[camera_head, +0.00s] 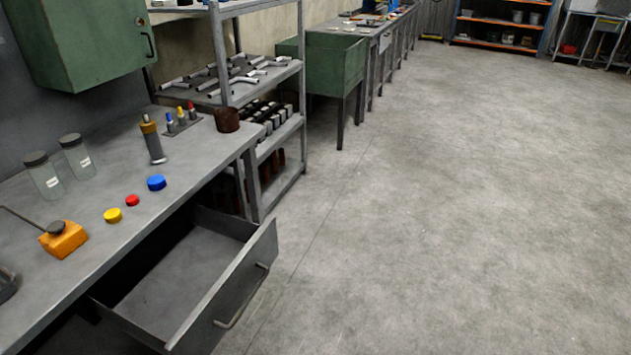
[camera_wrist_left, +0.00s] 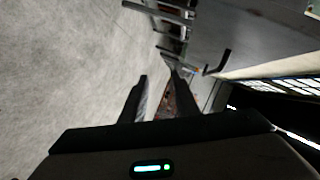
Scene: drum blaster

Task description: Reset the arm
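My left gripper (camera_wrist_left: 160,77) shows in the left wrist view, with its two dark fingers apart and nothing visibly held between them. Grey floor lies to the left behind it, and shelving and bench structures lie beyond it. Neither of my arms shows in the head view, and my right gripper is in neither view.
The grey workbench (camera_head: 112,178) has an open, empty drawer (camera_head: 175,277) jutting over the floor. Blue (camera_head: 156,183), red (camera_head: 132,200) and yellow (camera_head: 113,215) caps, two jars and an orange block (camera_head: 63,239) stand on it. Floor at right is clear.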

